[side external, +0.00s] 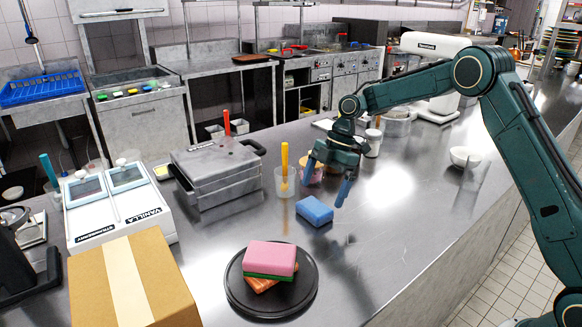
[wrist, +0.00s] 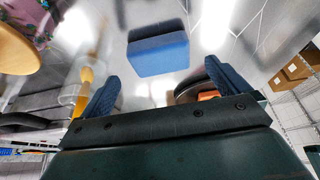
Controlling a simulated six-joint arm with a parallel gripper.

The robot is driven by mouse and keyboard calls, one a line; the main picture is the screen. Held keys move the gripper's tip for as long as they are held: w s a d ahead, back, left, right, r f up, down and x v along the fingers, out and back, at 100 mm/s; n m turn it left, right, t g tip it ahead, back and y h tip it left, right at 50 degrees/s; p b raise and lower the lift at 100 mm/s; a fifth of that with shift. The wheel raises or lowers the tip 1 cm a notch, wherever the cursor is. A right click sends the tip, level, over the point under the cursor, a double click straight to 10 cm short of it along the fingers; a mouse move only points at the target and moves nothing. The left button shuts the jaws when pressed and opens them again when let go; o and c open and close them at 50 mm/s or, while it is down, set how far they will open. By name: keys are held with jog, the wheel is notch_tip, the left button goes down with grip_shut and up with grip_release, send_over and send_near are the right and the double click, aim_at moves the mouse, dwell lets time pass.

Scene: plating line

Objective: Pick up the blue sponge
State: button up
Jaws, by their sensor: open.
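The blue sponge (side external: 315,210) lies flat on the steel counter (side external: 391,238). In the wrist view the blue sponge (wrist: 157,52) is ahead of the fingers, at upper middle, apart from them. My gripper (side external: 326,178) is open and empty, above and slightly to the right of the sponge in the side view. In the wrist view its two blue fingers (wrist: 160,84) are spread wide with nothing between them.
A clear cup (side external: 285,182) with a yellow-handled tool stands left of the sponge. A grey press (side external: 216,172) and a cardboard box (side external: 133,282) are left.

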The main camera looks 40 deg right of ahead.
aim_at(316, 205)
jog(key=shift+x, duration=2.55)
jog(key=shift+c, duration=0.4)
jog(key=c, duration=0.8)
jog(key=shift+r, duration=0.1)
jog(key=shift+r, duration=4.95)
